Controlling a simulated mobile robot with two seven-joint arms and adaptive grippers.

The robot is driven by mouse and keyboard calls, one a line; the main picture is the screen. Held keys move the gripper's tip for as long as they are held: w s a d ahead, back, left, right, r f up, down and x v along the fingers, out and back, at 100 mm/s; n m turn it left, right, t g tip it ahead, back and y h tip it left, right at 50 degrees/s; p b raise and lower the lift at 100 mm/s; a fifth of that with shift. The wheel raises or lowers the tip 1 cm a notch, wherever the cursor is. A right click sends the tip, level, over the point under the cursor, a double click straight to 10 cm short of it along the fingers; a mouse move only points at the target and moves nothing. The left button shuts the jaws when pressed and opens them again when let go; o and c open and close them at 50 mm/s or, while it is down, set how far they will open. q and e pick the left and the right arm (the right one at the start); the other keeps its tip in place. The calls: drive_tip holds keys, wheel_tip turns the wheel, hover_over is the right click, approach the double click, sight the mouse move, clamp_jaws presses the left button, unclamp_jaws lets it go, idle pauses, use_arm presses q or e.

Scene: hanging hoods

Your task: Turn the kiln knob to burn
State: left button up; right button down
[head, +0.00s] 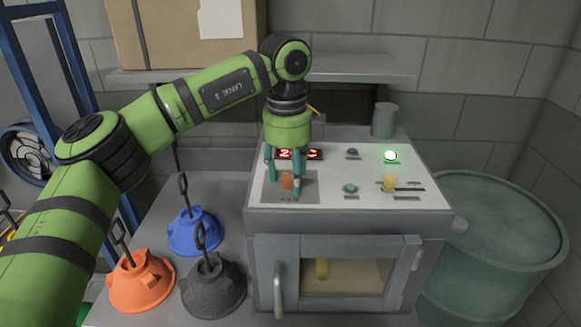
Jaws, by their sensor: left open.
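The kiln (430,225) is a grey box with a white control panel on top and a windowed door in front. An orange knob (287,181) sits on a grey plate at the panel's left; its pointer direction and the plate's label are too small to read. My left gripper (283,176) comes down from above with its teal fingers apart around the knob. I cannot tell whether they touch it. The gripper partly covers a red lit display (314,154). My right gripper is not in view.
The panel also bears a lit green lamp (390,156), a green button (350,188), a dark button (352,152) and a yellow slider (390,183). Blue (194,235), orange (140,285) and black (213,290) hoods stand left. A green drum (500,230) stands right.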

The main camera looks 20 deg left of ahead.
use_arm(q)
drive_tip(key=shift+s, duration=0.1)
drive_tip(key=c, duration=0.8)
clamp_jaws()
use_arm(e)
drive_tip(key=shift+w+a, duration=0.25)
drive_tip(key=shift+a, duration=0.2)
